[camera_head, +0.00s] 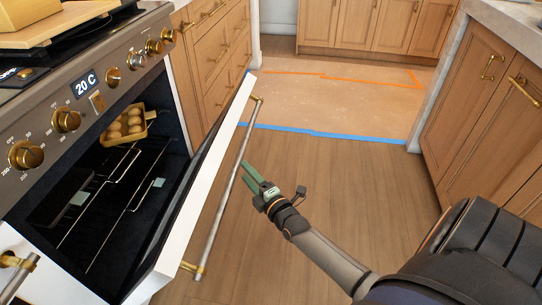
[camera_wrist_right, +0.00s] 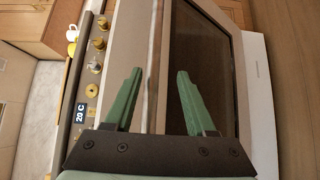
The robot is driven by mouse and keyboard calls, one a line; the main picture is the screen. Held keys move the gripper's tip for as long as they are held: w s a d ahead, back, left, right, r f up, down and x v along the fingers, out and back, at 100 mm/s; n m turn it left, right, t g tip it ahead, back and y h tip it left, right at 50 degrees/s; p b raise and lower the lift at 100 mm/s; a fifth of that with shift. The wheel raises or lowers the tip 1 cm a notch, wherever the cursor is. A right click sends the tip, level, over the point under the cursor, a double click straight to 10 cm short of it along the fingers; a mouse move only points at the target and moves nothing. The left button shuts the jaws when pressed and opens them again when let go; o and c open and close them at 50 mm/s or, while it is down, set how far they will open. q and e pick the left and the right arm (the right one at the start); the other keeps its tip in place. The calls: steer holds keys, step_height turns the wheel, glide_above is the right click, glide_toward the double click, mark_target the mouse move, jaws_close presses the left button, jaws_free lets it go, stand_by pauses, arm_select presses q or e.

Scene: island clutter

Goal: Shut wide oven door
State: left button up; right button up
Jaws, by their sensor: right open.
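The wide oven door (camera_head: 214,150) hangs partly open in the head view, tilted out from the oven, with a white edge. Its long bar handle (camera_head: 229,180) has brass mounts and runs along the outer side. My right gripper (camera_head: 249,172) is to the right of the handle, with its green fingers pointing up and left. In the right wrist view the green fingers (camera_wrist_right: 158,84) are spread apart, with no object clearly held between them. Whether they touch the door or handle is unclear. My left gripper is not in view.
The open oven cavity holds wire racks (camera_head: 112,190) and a tray of round, egg-like items (camera_head: 150,114). Knobs and a "20 C" display (camera_head: 86,84) line the front. Wooden cabinets (camera_head: 480,95) stand at the right. The wooden floor (camera_head: 340,185) between is clear.

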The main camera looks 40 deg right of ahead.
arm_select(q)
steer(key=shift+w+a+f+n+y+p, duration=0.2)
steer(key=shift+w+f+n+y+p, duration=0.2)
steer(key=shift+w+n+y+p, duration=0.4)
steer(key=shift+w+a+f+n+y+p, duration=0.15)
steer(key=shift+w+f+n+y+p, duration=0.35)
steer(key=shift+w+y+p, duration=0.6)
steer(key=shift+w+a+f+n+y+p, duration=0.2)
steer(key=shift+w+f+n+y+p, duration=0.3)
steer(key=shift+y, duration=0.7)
arm_select(e)
steer(key=s, duration=1)
steer(key=shift+s+a, duration=0.35)
steer(key=shift+a, duration=0.1)
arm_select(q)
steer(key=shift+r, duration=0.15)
